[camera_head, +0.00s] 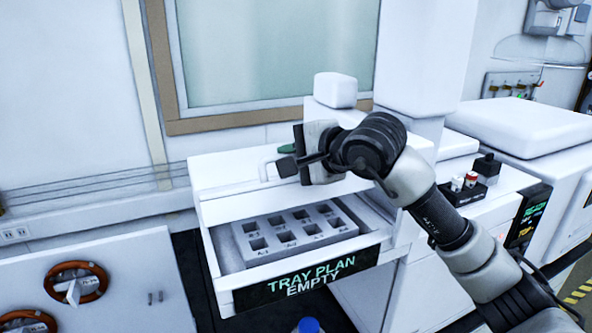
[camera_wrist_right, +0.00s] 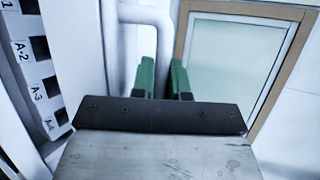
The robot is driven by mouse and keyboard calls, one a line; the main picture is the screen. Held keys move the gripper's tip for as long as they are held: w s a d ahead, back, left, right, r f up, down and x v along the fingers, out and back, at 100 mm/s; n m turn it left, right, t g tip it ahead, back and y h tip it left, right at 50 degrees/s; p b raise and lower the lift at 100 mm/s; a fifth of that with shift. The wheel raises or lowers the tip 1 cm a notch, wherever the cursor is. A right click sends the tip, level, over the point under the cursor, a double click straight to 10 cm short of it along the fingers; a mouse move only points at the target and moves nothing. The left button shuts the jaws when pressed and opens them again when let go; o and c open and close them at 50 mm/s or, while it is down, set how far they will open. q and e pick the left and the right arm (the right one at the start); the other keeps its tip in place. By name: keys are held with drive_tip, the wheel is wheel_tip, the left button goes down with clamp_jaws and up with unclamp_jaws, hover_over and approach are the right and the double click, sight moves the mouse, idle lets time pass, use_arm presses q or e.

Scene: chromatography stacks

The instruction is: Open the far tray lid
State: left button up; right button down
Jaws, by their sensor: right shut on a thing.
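The open tray drawer holds a grey block (camera_head: 293,232) with several square, empty wells; labelled wells also show at the left of the right wrist view (camera_wrist_right: 38,87). The white lid (camera_head: 225,178) lies behind and above the block, and I cannot tell how far it is raised. My right gripper (camera_head: 284,160) is over the lid. In the right wrist view its green fingers (camera_wrist_right: 162,80) are on either side of a white bar handle (camera_wrist_right: 145,17), shut on it. The arm and gripper hide part of the lid. My left gripper is not in view.
A dark label panel (camera_head: 310,281) reading "TRAY PLAN EMPTY" fronts the drawer. A small black rack (camera_head: 463,193) with vials stands to the right. A blue cap (camera_head: 309,325) shows below the drawer. A window (camera_head: 275,50) is behind.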

drive_tip(key=shift+w+a+r+g+h+p, duration=0.15)
drive_tip(key=shift+w+r+g+h+p, duration=0.05)
drive_tip(key=shift+w+r+g+p, duration=0.25)
drive_tip(key=shift+w+a+r+g+h+p, duration=0.2)
drive_tip(key=shift+w+r+g+p, duration=0.15)
drive_tip(key=shift+w+r, duration=0.2)
